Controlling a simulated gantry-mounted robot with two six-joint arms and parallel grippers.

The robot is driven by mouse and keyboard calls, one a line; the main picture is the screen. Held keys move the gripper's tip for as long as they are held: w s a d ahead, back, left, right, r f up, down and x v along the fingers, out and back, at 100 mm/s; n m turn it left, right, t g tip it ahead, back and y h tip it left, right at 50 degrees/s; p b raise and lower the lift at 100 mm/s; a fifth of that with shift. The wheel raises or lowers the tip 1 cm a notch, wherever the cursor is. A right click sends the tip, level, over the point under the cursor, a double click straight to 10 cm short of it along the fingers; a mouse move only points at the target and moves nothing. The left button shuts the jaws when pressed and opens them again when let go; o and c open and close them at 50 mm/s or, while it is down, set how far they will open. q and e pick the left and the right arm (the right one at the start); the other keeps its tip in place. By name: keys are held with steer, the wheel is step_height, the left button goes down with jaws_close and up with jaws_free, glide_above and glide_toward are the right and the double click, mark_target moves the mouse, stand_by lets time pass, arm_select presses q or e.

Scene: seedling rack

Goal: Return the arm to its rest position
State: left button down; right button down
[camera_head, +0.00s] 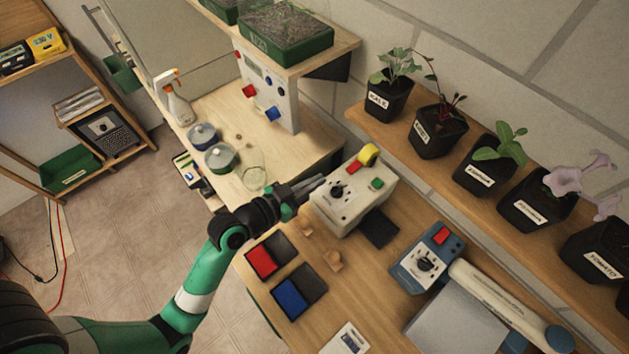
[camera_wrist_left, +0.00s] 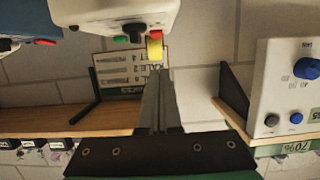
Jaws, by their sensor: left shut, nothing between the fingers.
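My left arm (camera_head: 195,290), green with a white band, reaches in from the lower left of the head view. Its dark gripper (camera_head: 316,184) is shut and empty, its tips close to the left side of a white control box (camera_head: 352,203). Whether the tips touch the box cannot be told. In the left wrist view the closed fingers (camera_wrist_left: 158,105) point away from the camera, with the white box (camera_wrist_left: 115,12) beyond them at the top. My right gripper is not in view.
A wooden bench holds red (camera_head: 261,261) and blue (camera_head: 291,299) trays, wooden knobs and a blue device (camera_head: 427,258). Potted seedlings stand on a shelf (camera_head: 454,135) along the wall. Lidded jars (camera_head: 221,156) and a spray bottle (camera_head: 179,106) stand behind the arm. Open floor lies left.

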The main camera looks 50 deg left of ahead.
arm_select(q)
steer(key=shift+d, duration=0.1)
stand_by(0.5)
steer(key=w+d+r+m+t+h+p, duration=0.2)
steer(key=d+r, duration=0.1)
steer(key=r, duration=1)
steer(key=w+d+r+m+t+h+p, duration=0.1)
steer(key=w+d+r+t, duration=0.15)
steer(key=r, duration=1.05)
steer(key=w+d+r+m+t+h+p, duration=0.2)
steer(key=d+r+t, duration=0.15)
steer(key=r, duration=0.95)
steer(key=s+r+n+t+y, duration=0.1)
steer(key=s+r, duration=0.3)
steer(key=r, duration=0.5)
steer(key=s+r+n+t+y, duration=0.2)
steer(key=s+r, duration=0.3)
steer(key=r, duration=0.4)
steer(key=shift+s+d+r+n+t+p, duration=0.2)
steer(key=shift+n+t+p, duration=0.1)
steer(key=shift+n+t, duration=0.35)
